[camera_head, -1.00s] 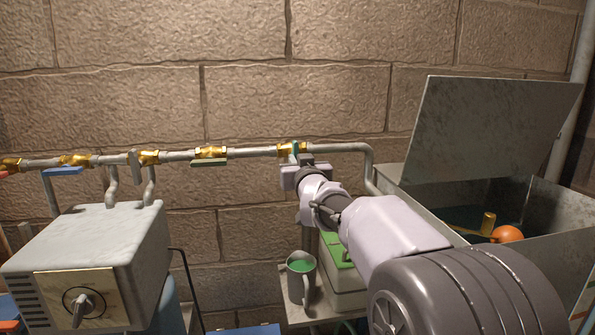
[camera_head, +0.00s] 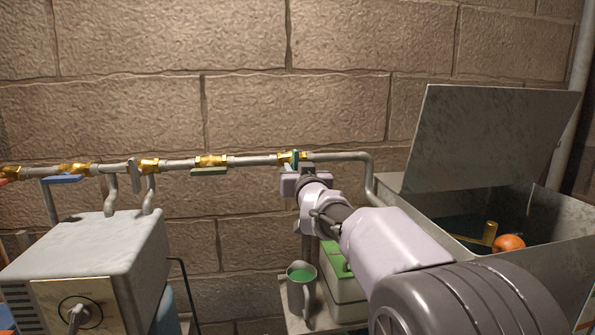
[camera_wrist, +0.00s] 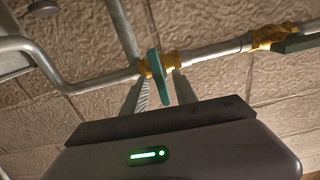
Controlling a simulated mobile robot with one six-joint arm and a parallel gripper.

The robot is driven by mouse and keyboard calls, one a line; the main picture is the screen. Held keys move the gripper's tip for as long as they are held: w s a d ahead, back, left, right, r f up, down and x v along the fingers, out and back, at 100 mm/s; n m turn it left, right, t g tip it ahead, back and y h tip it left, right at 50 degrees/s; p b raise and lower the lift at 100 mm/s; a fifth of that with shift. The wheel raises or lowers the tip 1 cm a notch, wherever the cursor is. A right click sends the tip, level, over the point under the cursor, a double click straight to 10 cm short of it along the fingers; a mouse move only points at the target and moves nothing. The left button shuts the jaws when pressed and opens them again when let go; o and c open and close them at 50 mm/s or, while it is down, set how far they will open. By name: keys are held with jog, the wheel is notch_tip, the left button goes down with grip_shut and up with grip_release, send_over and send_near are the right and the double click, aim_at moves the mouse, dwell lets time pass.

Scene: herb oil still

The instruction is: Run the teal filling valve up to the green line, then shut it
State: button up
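The teal valve handle (camera_head: 296,158) is on a brass valve on the wall pipe, near the pipe's bend down to the metal tank (camera_head: 560,262). In the wrist view the teal handle (camera_wrist: 159,79) stands across the pipe. My gripper (camera_head: 294,170) is at the handle. In the wrist view its fingers (camera_wrist: 159,92) are apart, one on each side of the handle, with gaps visible. An orange float (camera_head: 508,243) on a brass arm sits low inside the tank, over dark water. I cannot make out a green line in the tank; its inner walls are partly hidden.
A grey box with a dial (camera_head: 95,255) stands front left. A jug of green liquid (camera_head: 301,289) stands below. The tank's lid (camera_head: 492,145) is raised.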

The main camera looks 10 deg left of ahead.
jog(key=v, duration=1.7)
jog(key=shift+s+p, duration=0.2)
jog(key=shift+p, duration=0.1)
jog(key=shift+r, duration=0.1)
